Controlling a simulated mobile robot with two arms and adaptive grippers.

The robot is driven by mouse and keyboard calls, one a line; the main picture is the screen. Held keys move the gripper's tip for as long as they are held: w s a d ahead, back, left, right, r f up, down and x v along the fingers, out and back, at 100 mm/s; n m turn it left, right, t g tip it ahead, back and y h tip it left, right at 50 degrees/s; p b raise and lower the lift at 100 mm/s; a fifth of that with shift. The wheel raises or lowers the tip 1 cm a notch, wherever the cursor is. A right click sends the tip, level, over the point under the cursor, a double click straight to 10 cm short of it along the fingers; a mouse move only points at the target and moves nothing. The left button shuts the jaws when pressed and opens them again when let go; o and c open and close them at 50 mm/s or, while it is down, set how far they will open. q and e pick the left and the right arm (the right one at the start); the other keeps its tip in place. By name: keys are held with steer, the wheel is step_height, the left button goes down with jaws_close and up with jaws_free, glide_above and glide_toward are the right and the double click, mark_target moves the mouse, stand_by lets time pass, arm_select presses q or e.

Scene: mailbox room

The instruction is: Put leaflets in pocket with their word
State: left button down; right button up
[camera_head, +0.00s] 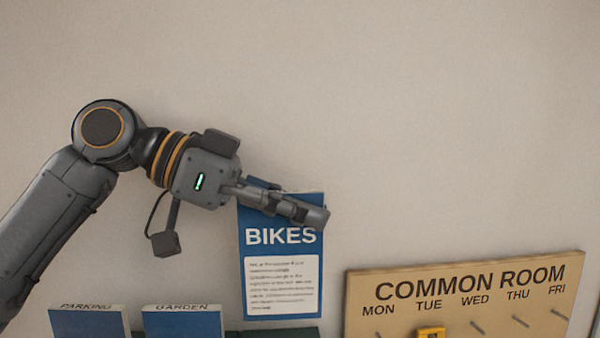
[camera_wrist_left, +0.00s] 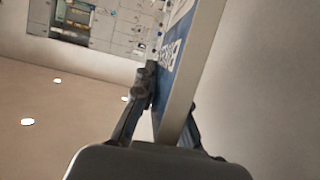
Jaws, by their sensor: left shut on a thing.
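A blue leaflet (camera_head: 282,255) with the word BIKES and a white text panel hangs upright in the head view. My left gripper (camera_head: 296,207) is shut on its top edge. The leaflet also shows in the left wrist view (camera_wrist_left: 178,75), seen nearly edge-on between the fingers (camera_wrist_left: 170,115). Its lower end is in front of or just above a dark green strip (camera_head: 270,333) at the bottom of the head view. Left of it are blue-fronted pieces labelled PARKING (camera_head: 88,322) and GARDEN (camera_head: 184,322), cut off by the frame. My right gripper is not in view.
A tan COMMON ROOM board (camera_head: 470,285) with weekday labels, several pegs and a yellow tag (camera_head: 431,333) is on the wall at the lower right. The wall (camera_head: 420,120) above the leaflet and board is bare.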

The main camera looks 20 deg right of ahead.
mark_target(322, 259)
arm_select(q)
steer(key=f, duration=0.2)
steer(key=shift+s+a+f, duration=0.15)
steer(key=shift+s+f, duration=0.15)
steer(key=shift+f, duration=0.05)
steer(key=f, duration=0.1)
steer(key=w+f, duration=0.1)
steer(key=shift+f+b, duration=0.3)
steer(key=shift+b, duration=0.05)
steer(key=shift+s+f+b, duration=0.15)
steer(key=shift+f+b, duration=0.15)
steer(key=shift+f, duration=0.3)
steer(key=shift+s+f+b, duration=0.15)
steer(key=shift+f+b, duration=0.15)
steer(key=shift+f, duration=0.25)
steer(key=shift+w+f, duration=0.15)
steer(key=shift+f, duration=0.5)
